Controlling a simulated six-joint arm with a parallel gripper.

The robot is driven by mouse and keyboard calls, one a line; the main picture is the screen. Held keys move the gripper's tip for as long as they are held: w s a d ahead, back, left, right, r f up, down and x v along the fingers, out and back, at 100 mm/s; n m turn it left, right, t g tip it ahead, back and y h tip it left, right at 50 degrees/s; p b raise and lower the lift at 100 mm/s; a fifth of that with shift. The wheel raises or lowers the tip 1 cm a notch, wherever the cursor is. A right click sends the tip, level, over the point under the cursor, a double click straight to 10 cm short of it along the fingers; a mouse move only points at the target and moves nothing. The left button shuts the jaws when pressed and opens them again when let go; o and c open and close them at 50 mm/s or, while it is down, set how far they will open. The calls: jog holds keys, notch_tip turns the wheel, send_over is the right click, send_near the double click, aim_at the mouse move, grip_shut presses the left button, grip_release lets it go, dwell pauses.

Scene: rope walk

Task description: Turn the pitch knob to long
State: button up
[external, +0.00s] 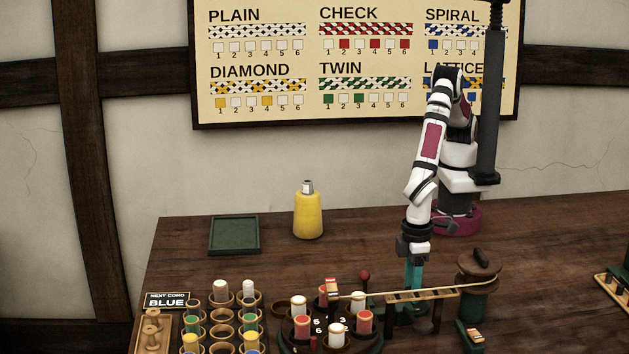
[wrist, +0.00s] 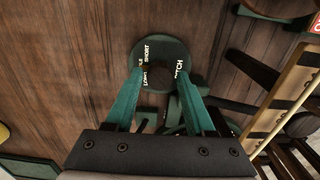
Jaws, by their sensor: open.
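The pitch dial (wrist: 176,48) is a round dark green plate with white lettering, in the upper middle of the wrist view. I can read SHORT, LONG and PITCH on it. A dark round knob (wrist: 158,73) shows at its middle; which word it points to I cannot tell. My gripper (wrist: 160,85) is open, with its two teal fingers apart on either side of the knob in the picture. Whether they touch it is unclear. In the external view my gripper (external: 414,288) points down at the table, and the knob is hidden or too small to make out.
A slatted wooden rail (external: 425,294) runs close by my gripper, with a cranked drum (external: 478,277) at its right. A red-balled lever (external: 365,277) and a round bobbin carrier (external: 302,328) stand left. A yellow bottle (external: 308,216) and green tray (external: 234,251) stand farther back.

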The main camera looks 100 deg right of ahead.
grip_shut()
jog(key=n, duration=0.4)
jog(key=shift+n, duration=2.3)
grip_release()
